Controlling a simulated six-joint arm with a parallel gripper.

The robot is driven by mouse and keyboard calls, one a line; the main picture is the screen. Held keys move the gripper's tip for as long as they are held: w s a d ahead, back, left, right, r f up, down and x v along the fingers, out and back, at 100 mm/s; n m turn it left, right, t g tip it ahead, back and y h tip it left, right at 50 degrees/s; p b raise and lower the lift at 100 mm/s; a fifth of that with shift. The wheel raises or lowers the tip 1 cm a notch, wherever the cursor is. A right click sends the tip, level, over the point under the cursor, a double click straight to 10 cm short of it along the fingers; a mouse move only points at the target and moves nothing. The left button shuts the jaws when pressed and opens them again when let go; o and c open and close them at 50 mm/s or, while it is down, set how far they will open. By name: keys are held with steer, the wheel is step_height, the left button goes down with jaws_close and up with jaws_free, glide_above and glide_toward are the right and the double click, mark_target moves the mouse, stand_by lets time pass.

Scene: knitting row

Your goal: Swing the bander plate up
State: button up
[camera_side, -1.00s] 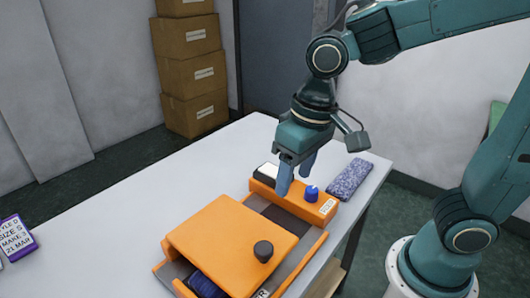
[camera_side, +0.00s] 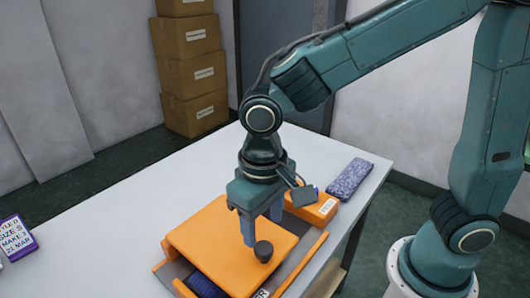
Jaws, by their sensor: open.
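The bander plate (camera_side: 215,236) is a flat orange panel lying down over the knitting bed, at the lower middle of the side view. A dark round knob (camera_side: 263,251) stands on the plate near its right front corner. My gripper (camera_side: 262,232) points down over the plate, just behind the knob, with its blue fingers apart and nothing between them. I cannot tell whether a fingertip touches the plate. Dark blue knitting (camera_side: 204,286) shows under the plate's front edge. My gripper hides the plate's back right corner.
An orange box with a white label (camera_side: 325,208) stands behind the plate, partly hidden by my gripper. A speckled blue-grey pad (camera_side: 350,178) lies at the table's right back. The white table (camera_side: 120,222) is clear left of the plate.

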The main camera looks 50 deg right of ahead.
mark_target(263, 247)
step_height(263, 247, down, 8)
steer(key=shift+f, duration=0.2)
steer(key=shift+c, duration=0.2)
steer(key=c, duration=0.8)
steer(key=shift+o, duration=0.2)
steer(key=shift+r, duration=0.15)
steer(key=shift+w+r+g, duration=0.25)
steer(key=shift+r+g, duration=0.15)
steer(key=shift+r, duration=0.3)
steer(key=shift+w+r+g, duration=0.2)
steer(key=shift+r+g, duration=0.2)
steer(key=shift+r, duration=0.3)
steer(key=shift+w+r, duration=0.1)
steer(key=shift+r, duration=0.05)
